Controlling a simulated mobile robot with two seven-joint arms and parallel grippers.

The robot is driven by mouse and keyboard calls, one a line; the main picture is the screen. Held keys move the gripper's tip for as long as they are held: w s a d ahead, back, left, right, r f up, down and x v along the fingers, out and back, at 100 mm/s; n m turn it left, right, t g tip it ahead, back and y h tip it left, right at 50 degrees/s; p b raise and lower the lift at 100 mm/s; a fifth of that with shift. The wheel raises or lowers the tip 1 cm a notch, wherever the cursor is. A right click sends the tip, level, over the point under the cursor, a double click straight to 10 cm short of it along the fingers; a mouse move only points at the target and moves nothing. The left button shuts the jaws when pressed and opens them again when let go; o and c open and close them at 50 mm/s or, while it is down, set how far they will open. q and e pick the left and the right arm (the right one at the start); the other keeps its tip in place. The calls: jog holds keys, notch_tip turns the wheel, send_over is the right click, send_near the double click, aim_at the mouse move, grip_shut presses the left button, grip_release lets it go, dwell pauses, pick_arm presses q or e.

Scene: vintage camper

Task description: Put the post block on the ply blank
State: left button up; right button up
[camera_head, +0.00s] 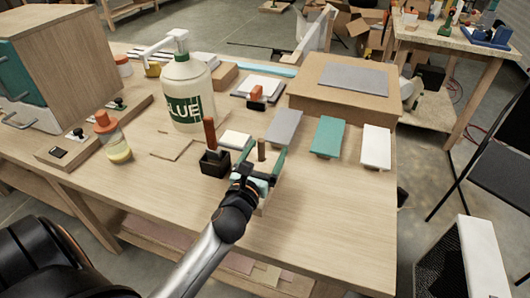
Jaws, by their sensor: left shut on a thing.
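My left gripper (264,157) reaches in from the bottom middle, low over the front of the workbench. Its fingers with green pads lie on either side of a pale block with a short brown upright post, which looks like the post block (262,147). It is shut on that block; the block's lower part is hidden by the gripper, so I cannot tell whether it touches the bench. A thin tan piece lying flat left of the gripper may be the ply blank (172,146), but its colour blends with the bench top. My right gripper is not in view.
A black holder (215,163) with an orange-handled tool stands close left of the gripper. Grey, teal (327,136) and white (376,147) panels lie to the right. The bench's front right is clear.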

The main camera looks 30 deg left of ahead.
pick_arm(q)
jog(key=o, duration=1.2)
jog(key=shift+f, duration=0.1)
jog(key=shift+o, duration=0.2)
jog(key=shift+s, duration=0.1)
jog(key=b+v, duration=0.2)
jog(key=v, duration=0.8)
jog(key=shift+s+d, duration=0.15)
jog(key=shift+s, duration=0.1)
jog(key=shift+s+d, duration=0.15)
jog(key=shift+s, duration=0.45)
jog(key=shift+s, duration=0.1)
